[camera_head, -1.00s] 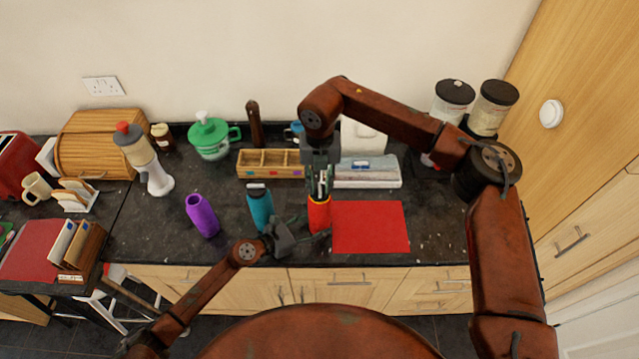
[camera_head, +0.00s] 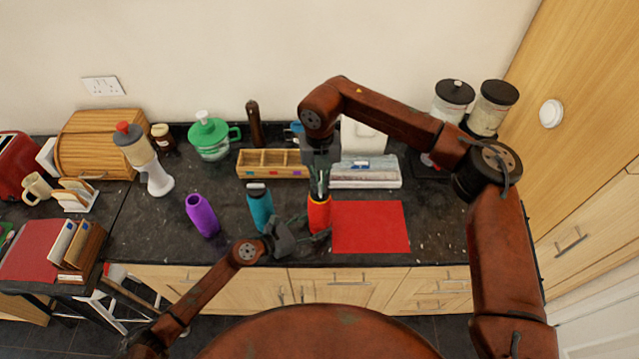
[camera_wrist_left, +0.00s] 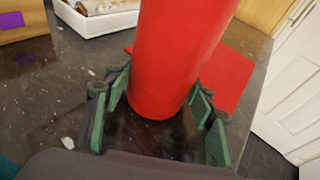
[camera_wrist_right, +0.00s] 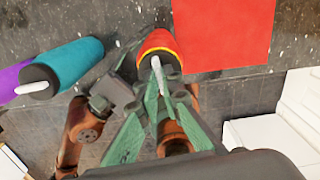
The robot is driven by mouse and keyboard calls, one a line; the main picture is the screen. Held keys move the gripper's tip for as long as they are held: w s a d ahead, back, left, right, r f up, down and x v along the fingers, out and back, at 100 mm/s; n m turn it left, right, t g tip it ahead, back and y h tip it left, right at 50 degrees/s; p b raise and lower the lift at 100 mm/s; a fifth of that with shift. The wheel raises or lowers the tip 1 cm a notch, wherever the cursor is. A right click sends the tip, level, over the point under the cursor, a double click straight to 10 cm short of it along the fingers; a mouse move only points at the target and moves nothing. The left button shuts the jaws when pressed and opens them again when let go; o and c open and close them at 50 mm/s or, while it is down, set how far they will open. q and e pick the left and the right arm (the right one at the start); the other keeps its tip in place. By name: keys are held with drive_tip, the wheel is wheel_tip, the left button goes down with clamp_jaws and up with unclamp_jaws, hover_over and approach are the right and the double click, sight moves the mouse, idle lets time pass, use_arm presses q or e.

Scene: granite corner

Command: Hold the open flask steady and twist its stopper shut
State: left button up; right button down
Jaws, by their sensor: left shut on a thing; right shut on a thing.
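The red flask (camera_head: 320,216) stands upright on the dark counter, just left of the red mat. My left gripper (camera_head: 305,228) is shut around its body from the left; the left wrist view shows the green pads on both sides of the red wall (camera_wrist_left: 172,55). The dark stopper with a pale bar (camera_wrist_right: 158,66) is at the flask's top in the right wrist view. My right gripper (camera_head: 319,188) comes down from above and is shut on the stopper. The fingers partly hide the stopper, so I cannot tell how far it is seated.
A teal flask (camera_head: 260,210) and a purple flask (camera_head: 202,216) stand to the left. The red mat (camera_head: 370,228) lies clear on the right. A wooden compartment box (camera_head: 262,171) and a pale tray (camera_head: 366,184) stand behind. The counter's front edge is close.

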drive_tip(key=n, duration=1.7)
drive_tip(key=shift+n, duration=0.3)
idle(0.4)
drive_tip(key=c, duration=2.1)
unclamp_jaws()
